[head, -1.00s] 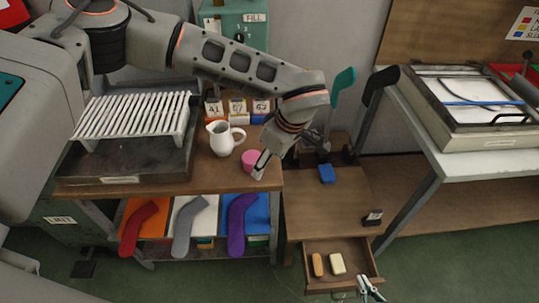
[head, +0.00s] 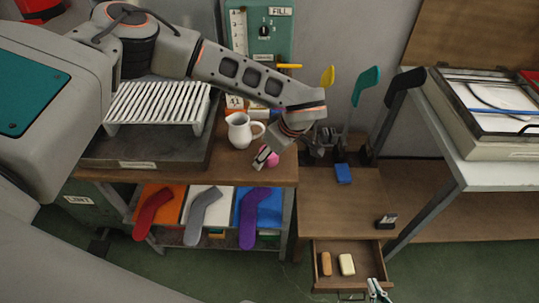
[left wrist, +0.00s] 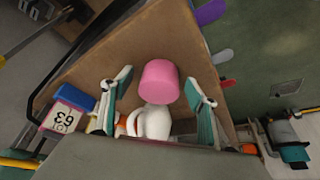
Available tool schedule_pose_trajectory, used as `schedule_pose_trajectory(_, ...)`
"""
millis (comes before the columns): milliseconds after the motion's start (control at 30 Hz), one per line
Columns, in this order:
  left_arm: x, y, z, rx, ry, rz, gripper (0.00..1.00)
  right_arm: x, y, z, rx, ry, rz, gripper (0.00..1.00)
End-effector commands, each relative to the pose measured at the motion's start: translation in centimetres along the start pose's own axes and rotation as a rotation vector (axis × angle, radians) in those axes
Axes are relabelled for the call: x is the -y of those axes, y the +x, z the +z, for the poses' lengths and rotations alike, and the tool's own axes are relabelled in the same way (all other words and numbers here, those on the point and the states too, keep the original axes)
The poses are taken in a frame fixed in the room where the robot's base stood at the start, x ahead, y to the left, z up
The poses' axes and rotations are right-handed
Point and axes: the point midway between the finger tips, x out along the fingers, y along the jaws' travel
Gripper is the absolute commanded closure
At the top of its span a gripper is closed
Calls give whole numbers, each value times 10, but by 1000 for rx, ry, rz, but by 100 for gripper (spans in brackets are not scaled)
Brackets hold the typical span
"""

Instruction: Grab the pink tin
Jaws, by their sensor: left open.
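The pink tin (head: 272,158) stands on the wooden bench top near its right front corner, partly hidden by my left gripper in the head view. My left gripper (head: 264,156) is open and low beside the tin. In the left wrist view, the pink tin (left wrist: 158,82) shows between the two spread teal-padded fingers of my left gripper (left wrist: 158,80), with a gap on each side. My right gripper (head: 376,289) shows only as fingertips at the bottom edge, in front of the open drawer; its opening is unclear.
A white jug (head: 239,131) stands close behind the tin, and numbered blocks (head: 235,103) stand behind it. A rack of white slats (head: 157,103) is to the left. A lower wooden stand (head: 340,212) with a blue block (head: 343,173) and open drawer is to the right.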

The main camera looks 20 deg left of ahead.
Motion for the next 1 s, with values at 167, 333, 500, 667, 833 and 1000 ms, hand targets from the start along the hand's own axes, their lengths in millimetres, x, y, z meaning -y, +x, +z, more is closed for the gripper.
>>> schedule_pose_trajectory(167,0,0,0,0,0,0,57,0,0,0,0,0,0,100)
schedule_pose_trajectory(333,0,-1,0,0,0,0,84,0,0,-1,-2,0,1,100)
schedule_pose_trajectory(500,0,-1,0,0,0,1,84,-1,0,-3,-4,0,1,100)
schedule_pose_trajectory(667,-1,-4,-1,0,0,2,84,-1,-1,-3,-5,0,2,100)
schedule_pose_trajectory(833,-1,-16,-6,0,0,3,84,-1,-1,-4,-6,1,2,100)
schedule_pose_trajectory(1000,-2,-44,-19,-2,-2,5,84,-1,-2,-6,-7,1,2,100)
